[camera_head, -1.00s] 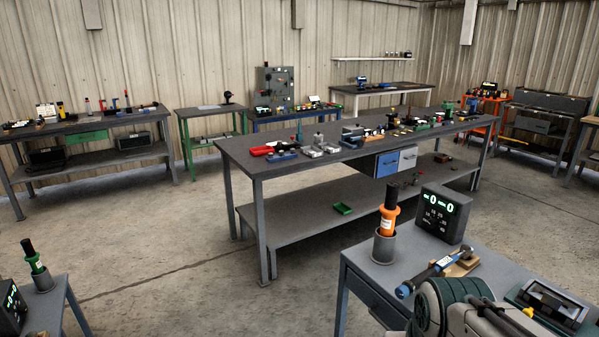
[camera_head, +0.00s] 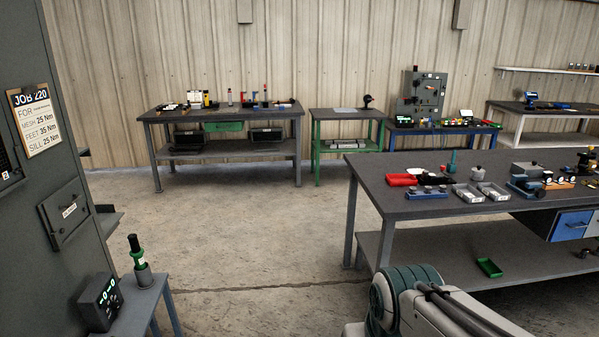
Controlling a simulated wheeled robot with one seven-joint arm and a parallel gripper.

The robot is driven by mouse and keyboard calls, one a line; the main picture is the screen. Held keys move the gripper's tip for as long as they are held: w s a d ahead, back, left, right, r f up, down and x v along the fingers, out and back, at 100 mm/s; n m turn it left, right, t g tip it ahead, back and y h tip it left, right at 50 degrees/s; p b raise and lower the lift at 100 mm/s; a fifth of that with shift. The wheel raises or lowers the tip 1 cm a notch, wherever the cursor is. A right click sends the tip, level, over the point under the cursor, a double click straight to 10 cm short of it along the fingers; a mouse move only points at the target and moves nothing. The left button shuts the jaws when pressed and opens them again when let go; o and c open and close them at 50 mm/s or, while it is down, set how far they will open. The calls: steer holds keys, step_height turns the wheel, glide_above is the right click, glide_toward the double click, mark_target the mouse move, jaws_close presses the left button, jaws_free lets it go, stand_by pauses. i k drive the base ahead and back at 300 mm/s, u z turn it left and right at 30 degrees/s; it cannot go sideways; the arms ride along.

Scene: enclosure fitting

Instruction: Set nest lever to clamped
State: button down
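I cannot make out the nest lever for certain in this view. Small upright red and blue fixtures (camera_head: 265,93) stand on the dark bench (camera_head: 225,112) at the back left, too small to tell their parts. Grey and blue fixtures (camera_head: 430,192) lie on the large middle bench (camera_head: 400,207) at the right, and I cannot tell whether any has the lever. My arm shows at the lower right, but my gripper is out of view.
A tall grey cabinet with a job sheet (camera_head: 36,118) stands close at left. A small table (camera_head: 140,305) before it holds a green-collared tool (camera_head: 139,256) and a display box (camera_head: 101,303). Open concrete floor (camera_head: 260,240) lies between cabinet and middle bench.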

mark_target(447, 177)
steer(key=z, duration=0.05)
steer(key=i, duration=1.5)
steer(key=z, duration=0.75)
steer(key=i, duration=1.4)
steer(key=z, duration=0.7)
